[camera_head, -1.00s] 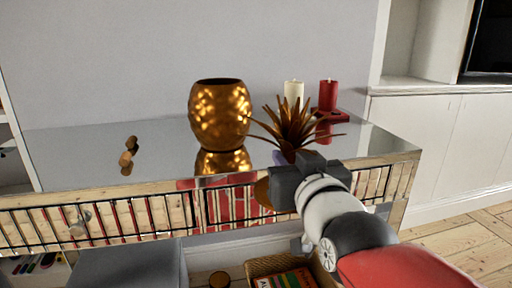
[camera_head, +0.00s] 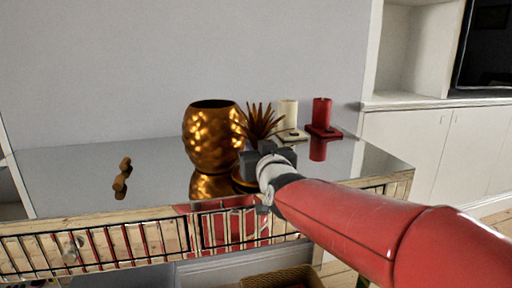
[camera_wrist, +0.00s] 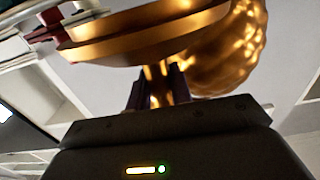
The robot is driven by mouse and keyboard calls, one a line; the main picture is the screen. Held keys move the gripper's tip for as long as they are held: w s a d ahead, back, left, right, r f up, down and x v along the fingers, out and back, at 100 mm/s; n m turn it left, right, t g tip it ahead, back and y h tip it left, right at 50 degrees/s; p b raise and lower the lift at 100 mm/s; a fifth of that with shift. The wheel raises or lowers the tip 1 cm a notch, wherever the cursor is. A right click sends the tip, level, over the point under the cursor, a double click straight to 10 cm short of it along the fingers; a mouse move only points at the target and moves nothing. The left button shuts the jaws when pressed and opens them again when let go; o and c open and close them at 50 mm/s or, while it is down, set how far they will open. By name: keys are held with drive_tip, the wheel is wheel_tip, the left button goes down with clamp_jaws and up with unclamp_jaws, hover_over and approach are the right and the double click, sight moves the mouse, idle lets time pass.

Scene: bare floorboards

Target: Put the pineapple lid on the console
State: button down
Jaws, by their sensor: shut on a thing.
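The golden pineapple lid has brown spiky leaves (camera_head: 262,122) on top and a round disc base, whose rim (camera_head: 241,184) shows partly behind my gripper. My gripper (camera_head: 262,152) is shut on the lid, over the console top (camera_head: 75,180), just right of the golden pineapple pot (camera_head: 211,140). In the wrist view, the fingers (camera_wrist: 157,92) close on a golden part below the wide disc of the lid (camera_wrist: 150,35). The pot (camera_wrist: 235,55) is close behind. I cannot tell whether the disc touches the mirrored top.
A cream candle (camera_head: 288,114) and a red candle (camera_head: 322,112) on holders stand at the back right. A small brown figurine (camera_head: 122,178) is on the left. The console top between figurine and pot is clear. A wicker basket (camera_head: 283,280) is below.

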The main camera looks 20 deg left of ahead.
drive_tip(key=shift+x, duration=0.8)
drive_tip(key=shift+f, duration=0.25)
drive_tip(key=shift+f, duration=0.15)
drive_tip(key=c, duration=1.3)
unclamp_jaws()
drive_tip(key=shift+o, duration=0.2)
drive_tip(key=b+v, duration=0.1)
drive_tip(key=v, duration=1.1)
drive_tip(key=shift+b, duration=0.4)
